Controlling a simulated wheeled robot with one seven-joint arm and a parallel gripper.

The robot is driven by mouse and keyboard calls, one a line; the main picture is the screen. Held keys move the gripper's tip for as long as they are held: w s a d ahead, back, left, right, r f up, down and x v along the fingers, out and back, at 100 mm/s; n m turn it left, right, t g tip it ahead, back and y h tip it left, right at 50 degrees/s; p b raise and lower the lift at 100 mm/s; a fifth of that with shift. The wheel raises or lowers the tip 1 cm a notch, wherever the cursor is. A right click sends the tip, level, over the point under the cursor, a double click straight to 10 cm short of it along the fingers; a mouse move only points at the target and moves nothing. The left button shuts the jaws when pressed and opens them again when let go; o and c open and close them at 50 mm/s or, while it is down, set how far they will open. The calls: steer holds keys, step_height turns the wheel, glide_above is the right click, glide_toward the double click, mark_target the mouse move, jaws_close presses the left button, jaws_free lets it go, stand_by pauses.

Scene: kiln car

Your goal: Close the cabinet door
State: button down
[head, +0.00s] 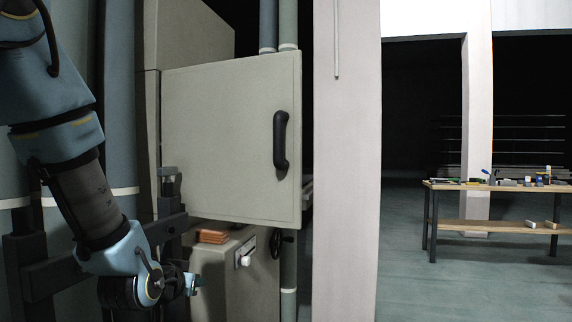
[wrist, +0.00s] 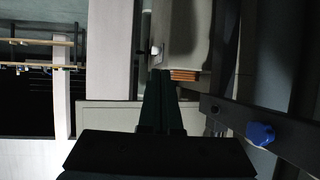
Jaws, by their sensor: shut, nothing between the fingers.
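The cabinet door (head: 225,130) is a pale grey-beige panel with a black vertical handle (head: 280,143) near its right edge. In the head view it appears to stand out from the cabinet body (head: 195,35) behind it; its exact angle is unclear. My gripper (head: 197,282) is low at left, below the door and apart from the handle. In the wrist view, which looks upside down, its dark fingers (wrist: 160,76) are together with nothing between them. A pale panel, apparently the door (wrist: 105,115), lies beyond them. The handle is not visible there.
Below the door, orange-brown slabs (head: 212,236) lie beside a grey box with a white switch (head: 244,258). Dark framing (head: 45,265) stands near my arm. A pale pillar (head: 345,160) rises right of the door. Open floor leads to a workbench (head: 500,187) with tools.

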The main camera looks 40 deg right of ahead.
steer(key=s+d+r+m+h+p, duration=0.1)
steer(key=s+d+r+h+p, duration=0.2)
steer(key=s+d+r, duration=0.4)
steer(key=s+d+r+m+h+p, duration=0.25)
steer(key=d+r+p, duration=0.2)
steer(key=r, duration=0.45)
steer(key=p, duration=0.4)
glide_toward(294, 195)
steer(key=shift+n+h, duration=0.45)
steer(key=x, duration=0.6)
steer(key=shift+w+a+f, duration=0.15)
steer(key=shift+f, duration=0.1)
steer(key=shift+w+d+f, duration=0.15)
steer(key=shift+w+d, duration=0.1)
steer(key=shift+d, duration=0.2)
